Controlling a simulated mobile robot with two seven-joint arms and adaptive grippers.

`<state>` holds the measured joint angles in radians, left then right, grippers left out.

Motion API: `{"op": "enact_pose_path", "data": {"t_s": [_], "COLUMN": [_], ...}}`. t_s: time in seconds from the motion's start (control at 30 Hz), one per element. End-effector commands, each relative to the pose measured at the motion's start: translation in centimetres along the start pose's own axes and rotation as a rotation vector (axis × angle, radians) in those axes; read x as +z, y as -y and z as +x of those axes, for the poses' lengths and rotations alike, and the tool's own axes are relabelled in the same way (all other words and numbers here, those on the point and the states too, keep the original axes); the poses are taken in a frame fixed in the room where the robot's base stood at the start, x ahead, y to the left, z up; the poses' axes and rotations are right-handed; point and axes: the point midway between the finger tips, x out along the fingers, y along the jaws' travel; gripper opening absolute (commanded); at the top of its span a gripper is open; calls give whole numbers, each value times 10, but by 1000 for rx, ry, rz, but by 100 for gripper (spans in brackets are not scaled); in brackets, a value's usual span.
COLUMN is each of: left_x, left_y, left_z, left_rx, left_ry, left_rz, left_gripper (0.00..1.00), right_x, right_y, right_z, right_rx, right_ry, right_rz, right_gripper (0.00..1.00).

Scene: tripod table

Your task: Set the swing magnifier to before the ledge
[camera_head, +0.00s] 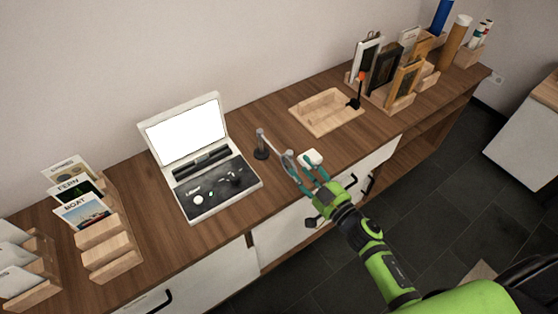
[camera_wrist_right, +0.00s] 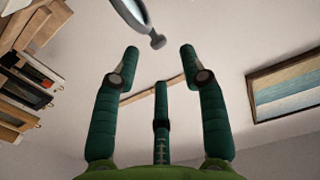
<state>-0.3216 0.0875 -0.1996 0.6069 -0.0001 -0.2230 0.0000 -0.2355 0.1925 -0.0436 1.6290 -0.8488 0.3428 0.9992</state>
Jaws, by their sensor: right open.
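The swing magnifier stands near the table's front edge, with a dark round base and a short grey post (camera_head: 261,148). Its arm reaches right to a round grey-rimmed lens (camera_head: 288,163). The lens rim also shows at the top of the right wrist view (camera_wrist_right: 131,14), with a small knob at its end. My right gripper (camera_head: 303,178) is open, its green fingers around or close beside the lens end; contact cannot be told. In the right wrist view the fingers (camera_wrist_right: 161,75) are spread with nothing between them. I cannot pick out the ledge for sure. My left gripper is out of view.
A small white rounded object (camera_head: 311,157) lies just behind the right gripper. An open case with a white screen (camera_head: 187,130) stands left of the magnifier. A shallow wooden tray (camera_head: 318,126) and racks of frames (camera_head: 402,98) stand right. Card holders (camera_head: 112,262) stand left.

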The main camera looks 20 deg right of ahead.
Motion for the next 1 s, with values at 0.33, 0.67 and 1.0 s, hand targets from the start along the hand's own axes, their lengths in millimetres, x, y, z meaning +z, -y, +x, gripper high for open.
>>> {"op": "enact_pose_path", "data": {"t_s": [0.33, 0.67, 1.0], "left_x": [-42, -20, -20], "left_y": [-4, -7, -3], "left_z": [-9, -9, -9], "left_rx": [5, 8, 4], "left_ry": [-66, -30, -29], "left_rz": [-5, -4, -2], "left_gripper": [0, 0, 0], "right_x": [-5, -2, -2], "right_y": [0, 1, 0], "right_z": [48, 70, 70], "right_rx": [-2, -2, -2], "right_ry": [-7, -4, -4], "right_rz": [3, 1, 1], "right_gripper": [43, 43, 0]}}
